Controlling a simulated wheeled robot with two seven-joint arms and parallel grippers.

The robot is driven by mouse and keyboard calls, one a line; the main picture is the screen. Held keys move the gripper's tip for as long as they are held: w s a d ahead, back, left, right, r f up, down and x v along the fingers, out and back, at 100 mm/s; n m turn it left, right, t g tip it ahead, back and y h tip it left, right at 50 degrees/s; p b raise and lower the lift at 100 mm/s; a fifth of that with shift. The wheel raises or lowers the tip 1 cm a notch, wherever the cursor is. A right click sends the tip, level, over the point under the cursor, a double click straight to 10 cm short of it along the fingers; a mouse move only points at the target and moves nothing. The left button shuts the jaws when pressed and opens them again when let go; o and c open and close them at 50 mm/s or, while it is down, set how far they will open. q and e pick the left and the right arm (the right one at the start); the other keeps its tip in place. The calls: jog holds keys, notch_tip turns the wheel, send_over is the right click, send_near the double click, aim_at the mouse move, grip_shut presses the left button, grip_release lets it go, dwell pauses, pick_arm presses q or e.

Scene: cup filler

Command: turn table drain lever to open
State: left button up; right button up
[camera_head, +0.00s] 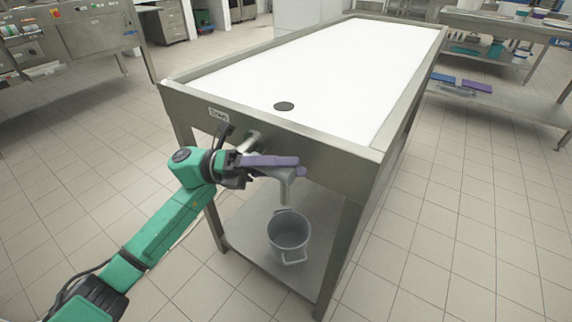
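The steel table (335,152) has a white basin top with a dark round drain (284,106) near its front end. Below its front rim, a metal drain pipe with a downward spout (286,186) sticks out. A purple lever (270,160) lies roughly level across the pipe, pointing right. My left gripper (243,168) comes in from the left and is right at the lever's left part. Its fingertips overlap the lever and pipe, so I cannot tell if they grip it. My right gripper is out of view.
A grey bucket (289,232) stands on the table's lower shelf (248,226), below the spout. Table legs flank the shelf. Steel benches stand at the far left and right. The tiled floor around the table is clear.

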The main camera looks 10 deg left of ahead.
pick_arm(q)
grip_shut()
dwell(1.2)
